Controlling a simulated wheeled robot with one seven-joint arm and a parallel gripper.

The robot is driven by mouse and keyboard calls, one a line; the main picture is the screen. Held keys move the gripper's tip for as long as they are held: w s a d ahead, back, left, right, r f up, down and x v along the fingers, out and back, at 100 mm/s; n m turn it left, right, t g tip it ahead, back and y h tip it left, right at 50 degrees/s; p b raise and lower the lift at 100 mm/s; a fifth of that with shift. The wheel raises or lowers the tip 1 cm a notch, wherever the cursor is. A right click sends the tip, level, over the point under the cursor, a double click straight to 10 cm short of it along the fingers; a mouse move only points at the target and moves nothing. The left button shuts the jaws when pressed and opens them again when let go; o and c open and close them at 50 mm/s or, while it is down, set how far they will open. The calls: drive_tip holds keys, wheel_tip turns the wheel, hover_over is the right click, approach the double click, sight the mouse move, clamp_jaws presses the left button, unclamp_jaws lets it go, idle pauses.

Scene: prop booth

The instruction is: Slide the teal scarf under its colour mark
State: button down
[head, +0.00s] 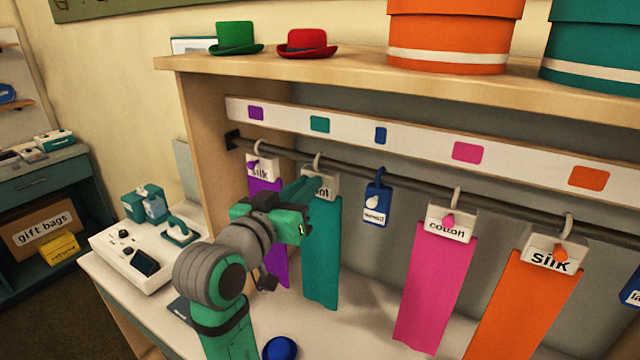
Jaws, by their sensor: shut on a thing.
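The teal scarf (321,250) hangs from a white hook tag on the dark rail, between the purple scarf and a small blue tag. Its tag (329,183) is partly hidden by my gripper. The teal colour mark (320,124) is on the white strip above the rail. The scarf's hook shows almost straight below this mark in the head view. My gripper (316,186) reaches in from the lower left and is shut at the teal scarf's tag. The exact contact of the fingers is hard to see.
The purple scarf (265,200) hangs close on the left, partly behind my arm. The blue tag (377,202), pink scarf (436,290) and orange scarf (522,315) hang to the right. A blue hat (280,348) lies below. Rail (415,184) is bare between hooks.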

drive_tip(key=shift+s+d, duration=0.1)
drive_tip(key=shift+d, duration=0.1)
drive_tip(key=c, duration=1.7)
unclamp_jaws()
drive_tip(key=v, duration=1)
drive_tip(key=shift+s+a, duration=0.15)
drive_tip(key=shift+s, duration=0.2)
